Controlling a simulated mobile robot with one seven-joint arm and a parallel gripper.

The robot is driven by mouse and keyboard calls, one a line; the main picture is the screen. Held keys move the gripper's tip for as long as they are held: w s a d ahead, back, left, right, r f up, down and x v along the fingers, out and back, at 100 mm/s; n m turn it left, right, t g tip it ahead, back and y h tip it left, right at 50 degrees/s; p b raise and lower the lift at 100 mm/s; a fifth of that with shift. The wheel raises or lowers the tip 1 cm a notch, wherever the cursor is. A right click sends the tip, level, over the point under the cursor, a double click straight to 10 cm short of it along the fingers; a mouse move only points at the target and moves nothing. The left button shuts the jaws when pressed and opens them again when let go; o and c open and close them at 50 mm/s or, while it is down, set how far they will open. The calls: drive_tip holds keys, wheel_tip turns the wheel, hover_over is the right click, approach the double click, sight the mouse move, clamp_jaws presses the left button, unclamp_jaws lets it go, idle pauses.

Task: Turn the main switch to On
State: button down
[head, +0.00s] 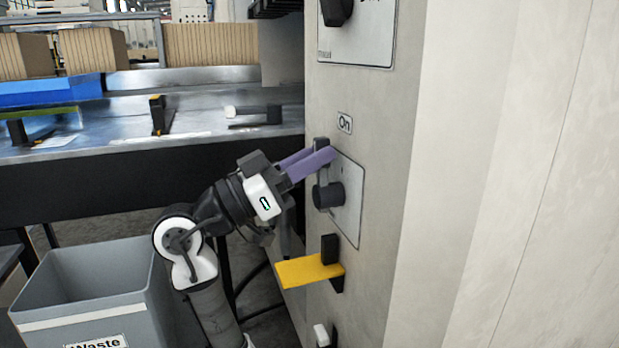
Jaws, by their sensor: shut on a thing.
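The main switch is a black rotary switch on a pale plate (349,215) on the cabinet side. Its round hub (328,196) sticks out toward the left. A dark lever (321,142) rises from the hub and stands roughly upright, its top near the On label (345,123). My gripper (319,157), with purple fingers, reaches in from the left and is shut on the lever. The fingers hide the middle of the lever, so its exact angle is hard to tell.
Below the switch, a yellow piece (308,271) sticks out of a black holder (331,249) on the cabinet. Another black knob (337,10) sits on a panel above. A grey waste bin (95,290) stands at lower left, and a metal table (200,118) lies behind my arm.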

drive_tip(key=shift+s+f+m+g+b, duration=0.1)
drive_tip(key=shift+s+m+g+b, duration=0.2)
drive_tip(key=shift+m+b, duration=0.3)
drive_tip(key=shift+d+m, duration=0.1)
drive_tip(key=shift+m, duration=0.3)
drive_tip(key=c, duration=1.3)
unclamp_jaws()
